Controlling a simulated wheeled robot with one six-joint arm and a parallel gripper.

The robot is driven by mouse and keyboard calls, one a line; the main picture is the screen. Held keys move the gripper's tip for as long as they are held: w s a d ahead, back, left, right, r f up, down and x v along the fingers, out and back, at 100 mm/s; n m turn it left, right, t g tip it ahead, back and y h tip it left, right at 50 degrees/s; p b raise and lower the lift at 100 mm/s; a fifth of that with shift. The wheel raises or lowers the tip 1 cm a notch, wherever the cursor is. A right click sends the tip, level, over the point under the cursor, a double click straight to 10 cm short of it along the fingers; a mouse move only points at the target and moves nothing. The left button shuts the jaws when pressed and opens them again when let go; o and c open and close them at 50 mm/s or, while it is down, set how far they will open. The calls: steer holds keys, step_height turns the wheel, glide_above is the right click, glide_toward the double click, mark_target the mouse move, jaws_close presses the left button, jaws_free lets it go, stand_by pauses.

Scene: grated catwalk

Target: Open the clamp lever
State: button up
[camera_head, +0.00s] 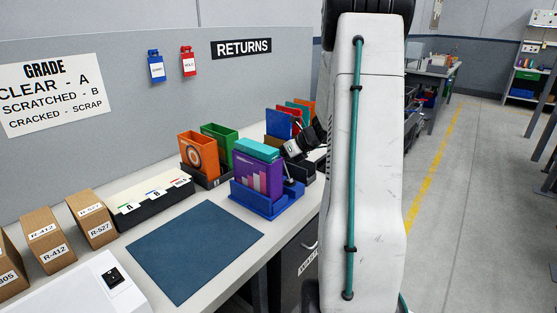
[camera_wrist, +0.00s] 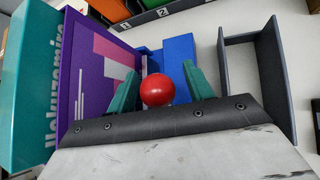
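A red ball knob (camera_wrist: 157,90), seemingly the clamp lever's end, shows in the wrist view between the two teal fingers of my gripper (camera_wrist: 161,84). The fingers stand apart on either side of it; the left one meets it in the picture and a narrow gap shows on the right. The lever's shaft is hidden behind the knob. A blue holder (camera_head: 262,205) stands on the bench in the head view, and a blue part (camera_wrist: 180,55) shows behind the knob.
A grey open frame (camera_wrist: 262,80) is right of my fingers in the wrist view. Orange (camera_head: 197,153) and green cases stand behind the holder. A dark blue mat (camera_head: 195,250) lies clear in front. Cardboard boxes (camera_head: 92,218) and a black card file (camera_head: 150,198) are left.

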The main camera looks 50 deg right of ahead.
steer(key=v, duration=0.7)
steer(key=shift+s+r, duration=0.25)
steer(key=shift+d, duration=0.15)
stand_by(0.3)
